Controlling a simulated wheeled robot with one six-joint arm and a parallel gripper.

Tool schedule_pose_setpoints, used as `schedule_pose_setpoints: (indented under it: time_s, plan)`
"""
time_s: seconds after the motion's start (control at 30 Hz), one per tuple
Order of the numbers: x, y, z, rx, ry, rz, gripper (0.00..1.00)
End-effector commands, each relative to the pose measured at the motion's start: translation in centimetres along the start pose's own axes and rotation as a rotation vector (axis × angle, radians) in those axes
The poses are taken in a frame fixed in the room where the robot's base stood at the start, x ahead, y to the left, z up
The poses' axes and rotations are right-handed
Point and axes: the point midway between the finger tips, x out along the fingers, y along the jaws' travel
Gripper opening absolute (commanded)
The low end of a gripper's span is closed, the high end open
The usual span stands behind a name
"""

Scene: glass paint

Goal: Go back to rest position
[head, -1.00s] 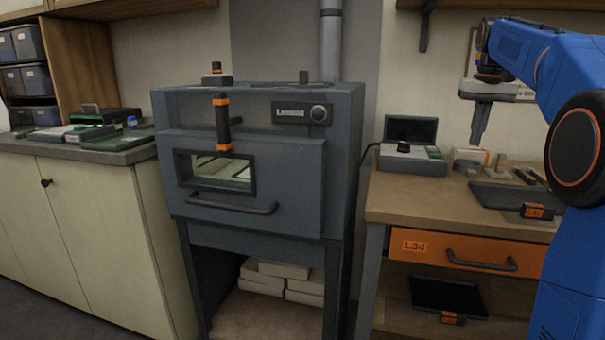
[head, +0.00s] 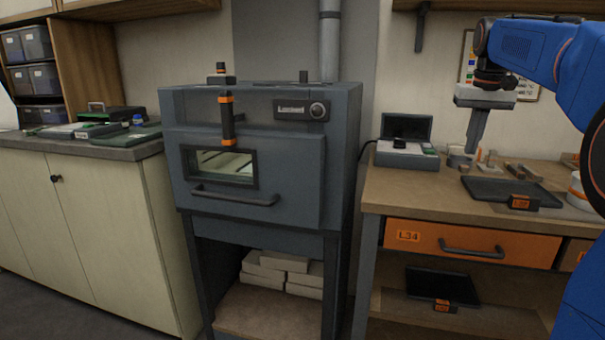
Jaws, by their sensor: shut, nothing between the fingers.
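My gripper (head: 474,145) is at the right of the head view, at the end of my blue arm, pointing down above the wooden workbench (head: 405,190). Its fingers are together with nothing seen between them. The fingertips appear close to small items on the bench, but I cannot tell the gap in depth.
A grey kiln (head: 335,150) with a closed windowed door (head: 295,180) stands in the middle. On the bench are a small device with an open lid (head: 407,155) and a black tray (head: 485,190). An orange drawer (head: 480,235) is shut. A counter (head: 90,148) is at left.

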Motion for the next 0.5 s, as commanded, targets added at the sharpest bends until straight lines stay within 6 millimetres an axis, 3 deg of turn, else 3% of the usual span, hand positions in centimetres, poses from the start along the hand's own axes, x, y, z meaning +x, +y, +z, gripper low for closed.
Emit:
schedule_pose_setpoints:
  time_s: [0.17, 0.5]
  plan:
    - [0.4, -1.5, 4.2, -0.026, 0.023, -0.005, 0.00]
    - [3.7, -4.4, 15.2, -0.089, 0.084, -0.020, 0.00]
